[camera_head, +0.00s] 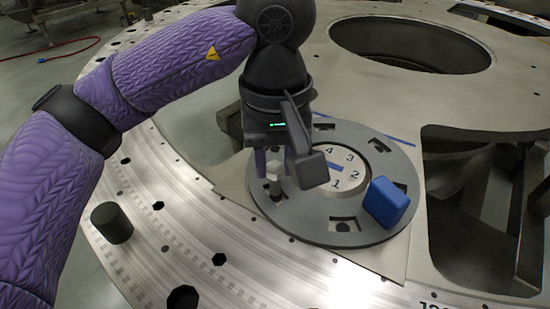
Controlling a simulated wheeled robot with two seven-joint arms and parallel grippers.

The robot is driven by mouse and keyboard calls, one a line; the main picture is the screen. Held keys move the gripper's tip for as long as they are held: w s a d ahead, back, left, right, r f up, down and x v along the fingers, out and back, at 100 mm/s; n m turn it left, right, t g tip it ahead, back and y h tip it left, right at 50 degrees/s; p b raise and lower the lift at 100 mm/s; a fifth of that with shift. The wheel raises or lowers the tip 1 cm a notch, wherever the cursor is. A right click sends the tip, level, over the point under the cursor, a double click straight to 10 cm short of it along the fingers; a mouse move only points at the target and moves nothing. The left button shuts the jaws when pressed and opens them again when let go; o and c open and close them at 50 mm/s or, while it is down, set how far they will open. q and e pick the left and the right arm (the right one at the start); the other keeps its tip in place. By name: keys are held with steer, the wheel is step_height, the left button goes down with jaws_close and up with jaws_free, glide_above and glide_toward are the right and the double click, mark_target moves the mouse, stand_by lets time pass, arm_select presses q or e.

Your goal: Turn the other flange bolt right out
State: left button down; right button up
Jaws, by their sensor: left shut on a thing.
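The round grey flange plate (312,222) lies on the large metal turret plate. A white disc with numbers (345,187) sits at its middle. My left gripper (275,170) points down over the left side of the flange. A blue block (386,202) rests on the flange's right side. Slots with dark holes show around the flange's rim. My right gripper does not show.
A dark cylinder (111,222) stands on the turret ring (190,235) at the left. A large round opening (410,45) lies behind the flange, and a deep cut-out (475,220) lies to its right. A red cable (55,50) lies on the floor.

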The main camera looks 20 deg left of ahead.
arm_select(q)
step_height(320, 180, up, 3)
steer(key=shift+r+p, duration=0.2)
steer(key=shift+p, duration=0.9)
steer(key=shift+r+p, duration=1.15)
steer(key=shift+r, duration=0.25)
steer(key=shift+f, duration=0.1)
